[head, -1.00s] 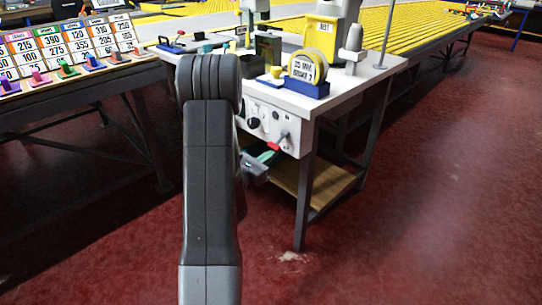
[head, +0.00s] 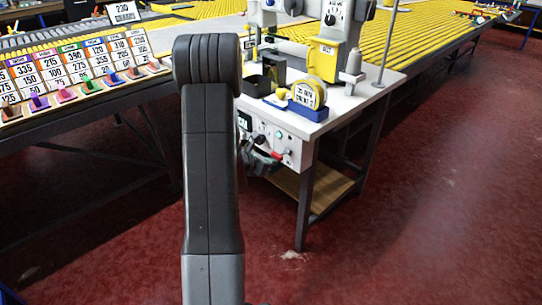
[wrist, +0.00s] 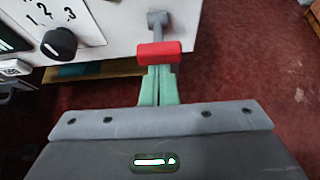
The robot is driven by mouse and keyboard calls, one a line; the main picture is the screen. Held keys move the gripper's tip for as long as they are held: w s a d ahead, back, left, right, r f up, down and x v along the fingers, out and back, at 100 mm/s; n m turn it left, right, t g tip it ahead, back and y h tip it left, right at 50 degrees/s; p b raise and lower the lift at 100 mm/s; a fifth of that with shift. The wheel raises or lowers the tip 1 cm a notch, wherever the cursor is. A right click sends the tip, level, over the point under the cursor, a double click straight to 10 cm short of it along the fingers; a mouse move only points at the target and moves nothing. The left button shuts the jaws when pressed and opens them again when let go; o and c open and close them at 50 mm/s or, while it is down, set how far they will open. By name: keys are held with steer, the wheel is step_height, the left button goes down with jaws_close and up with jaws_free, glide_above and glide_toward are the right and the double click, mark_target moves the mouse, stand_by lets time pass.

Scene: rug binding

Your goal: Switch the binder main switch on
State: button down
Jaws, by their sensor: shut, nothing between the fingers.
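The binder's main switch is a lever with a red grip (wrist: 158,53) on a grey stem (wrist: 157,22), mounted on the white front panel (wrist: 115,20). In the head view the red grip (head: 277,155) shows small at the panel's lower part. My gripper (wrist: 157,75) has green fingers, shut and empty. Its fingertips are right at the red grip, on the near side in the wrist view and partly hidden behind it. I cannot tell whether they touch it. In the head view my arm hides part of the panel and most of the gripper.
A black rotary dial (wrist: 59,44) marked with numbers sits left of the lever. The white machine table (head: 345,98) carries a yellow tape roll in a blue holder (head: 308,110) and a black bin (head: 256,86). A rack of number cards (head: 80,75) stands left. Red floor is open at right.

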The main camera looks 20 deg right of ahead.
mark_target(275, 157)
steer(key=shift+d+r+g+y+p, duration=0.2)
steer(key=shift+r+g+y+p, duration=0.9)
steer(key=shift+p, duration=2.6)
steer(key=shift+w+d+r+t+y+p, duration=0.1)
steer(key=shift+r+t+y+p, duration=0.3)
steer(key=shift+r+y+p, duration=0.25)
steer(key=shift+f+y+p, duration=0.2)
steer(key=shift+y+p, duration=0.05)
steer(key=shift+p, duration=0.5)
